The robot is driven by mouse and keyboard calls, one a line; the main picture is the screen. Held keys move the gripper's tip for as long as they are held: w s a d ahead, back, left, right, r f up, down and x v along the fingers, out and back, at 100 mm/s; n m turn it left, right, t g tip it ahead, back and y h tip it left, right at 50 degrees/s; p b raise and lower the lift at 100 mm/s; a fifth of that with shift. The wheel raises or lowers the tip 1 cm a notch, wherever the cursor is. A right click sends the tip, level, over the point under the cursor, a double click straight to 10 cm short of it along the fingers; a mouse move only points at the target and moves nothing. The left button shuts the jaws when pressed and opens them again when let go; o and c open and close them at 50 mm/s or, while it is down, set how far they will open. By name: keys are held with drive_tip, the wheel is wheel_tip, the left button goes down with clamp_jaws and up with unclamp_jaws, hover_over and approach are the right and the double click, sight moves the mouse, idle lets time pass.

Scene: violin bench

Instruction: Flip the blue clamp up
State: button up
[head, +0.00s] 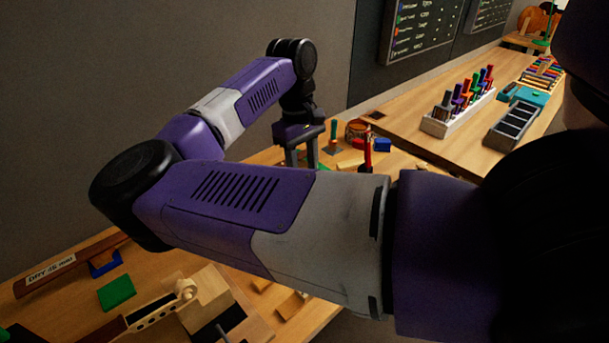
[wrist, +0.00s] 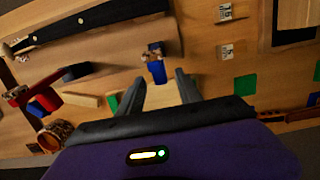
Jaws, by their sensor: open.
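A small blue piece (wrist: 156,70) with a brown and pale top end, which looks like the blue clamp, shows in the wrist view just beyond my fingertips. It stands out from the bench and lies roughly in line with the gap between the fingers. Its exact tilt is hard to tell. My gripper (wrist: 160,86) is open, with a finger on each side of a pale wooden block. In the head view my gripper (head: 302,150) points down over the bench at the back, and the blue piece is not seen under it.
A red upright tool (head: 368,150) and a blue block (head: 383,145) stand right of my gripper in the head view. A round wooden container (head: 357,129) is behind them. A dark fingerboard-like strip (wrist: 95,20) lies beyond the blue piece. Green blocks (wrist: 245,85) lie nearby.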

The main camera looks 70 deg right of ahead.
drive_tip(key=r, duration=0.5)
drive_tip(key=shift+w+d+r+b, duration=0.2)
drive_tip(key=shift+w+r+b, duration=0.1)
drive_tip(key=shift+r+b, duration=0.05)
